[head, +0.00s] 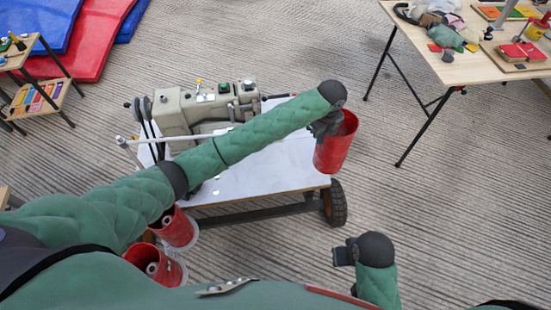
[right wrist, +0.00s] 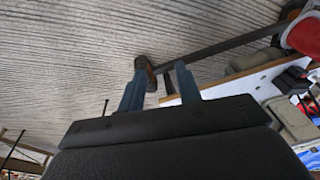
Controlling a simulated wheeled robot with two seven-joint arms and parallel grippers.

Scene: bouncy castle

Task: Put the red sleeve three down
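A red sleeve (head: 337,150), like an open-topped cup, hangs at the right end of the white-topped cart (head: 262,178). My left gripper (head: 325,124) reaches over the cart from the left and is shut on this sleeve near its rim; the fingers are partly hidden. A red sleeve also shows in the right wrist view (right wrist: 304,34) at the upper right. Two more red sleeves, an upper one (head: 174,229) and a lower one (head: 150,261), are at the lower left beside clear rims. My right gripper (head: 345,254) is low at the right; its two fingers (right wrist: 160,88) are apart and empty.
A beige machine (head: 205,108) stands on the cart, which has a dark wheel (head: 336,203) at its right. A wooden table (head: 460,66) with cloths and toys stands at upper right. A small shelf (head: 38,95) and red and blue mats are at upper left. Floor right of the cart is clear.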

